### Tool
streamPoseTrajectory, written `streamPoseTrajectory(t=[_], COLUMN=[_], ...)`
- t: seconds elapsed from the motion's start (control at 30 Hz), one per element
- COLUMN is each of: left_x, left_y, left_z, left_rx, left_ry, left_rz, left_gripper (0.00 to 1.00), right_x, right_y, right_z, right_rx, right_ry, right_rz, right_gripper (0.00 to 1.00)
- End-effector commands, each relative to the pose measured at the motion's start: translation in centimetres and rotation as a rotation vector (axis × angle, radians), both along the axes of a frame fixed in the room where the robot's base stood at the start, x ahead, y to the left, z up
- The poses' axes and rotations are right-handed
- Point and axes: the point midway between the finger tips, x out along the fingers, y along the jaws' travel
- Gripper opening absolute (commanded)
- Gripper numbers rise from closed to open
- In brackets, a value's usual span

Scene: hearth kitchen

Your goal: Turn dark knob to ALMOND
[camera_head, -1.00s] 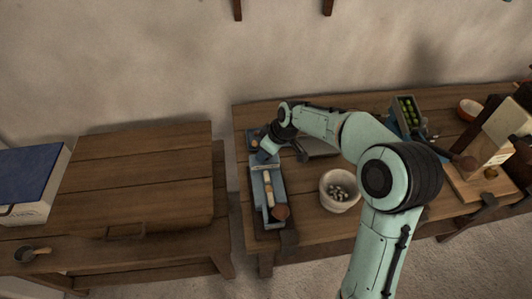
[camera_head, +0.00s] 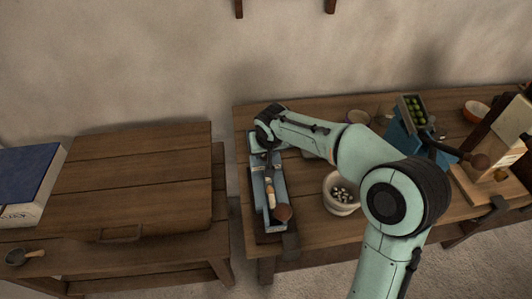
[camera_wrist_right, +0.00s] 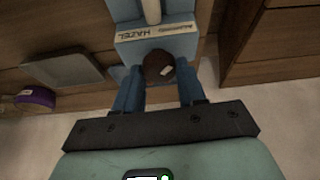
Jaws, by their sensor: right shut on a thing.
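A long blue-grey device (camera_head: 258,205) stands at the left end of the right-hand table. My right gripper (camera_head: 268,146) is over its far end, where the arm hides the knob in the head view. In the right wrist view, the round dark knob (camera_wrist_right: 157,66) with a small pale mark lies between the blue fingers of my right gripper (camera_wrist_right: 160,76), which is shut on it. I cannot read ALMOND anywhere. My left gripper is not in view.
A white bowl of pale pieces (camera_head: 341,192) stands right of the device.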

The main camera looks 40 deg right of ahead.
Motion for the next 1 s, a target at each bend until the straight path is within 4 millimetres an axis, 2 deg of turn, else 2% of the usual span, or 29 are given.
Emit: streamPoseTrajectory(t=[0.23,0.7,0.73,0.77,0.8,1.0], left_x=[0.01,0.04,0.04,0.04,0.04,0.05], left_y=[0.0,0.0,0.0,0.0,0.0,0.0], left_z=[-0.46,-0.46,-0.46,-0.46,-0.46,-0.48], left_rx=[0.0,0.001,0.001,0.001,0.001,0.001], left_ry=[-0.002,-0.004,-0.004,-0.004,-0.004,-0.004], left_rz=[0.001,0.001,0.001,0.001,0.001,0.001], left_gripper=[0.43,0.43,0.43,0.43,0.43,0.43], right_x=[-0.01,-0.03,-0.03,-0.03,-0.03,-0.01], right_y=[0.03,0.03,0.04,0.03,0.03,0.05], right_z=[-0.04,-0.03,-0.03,-0.04,-0.04,-0.03], right_rx=[0.001,0.002,0.002,0.002,0.002,0.002], right_ry=[0.002,0.003,0.003,0.003,0.003,0.002], right_rz=[-0.062,-0.074,-0.074,-0.074,-0.074,-0.072], right_gripper=[0.09,0.09,0.5,0.59,0.63,0.63])
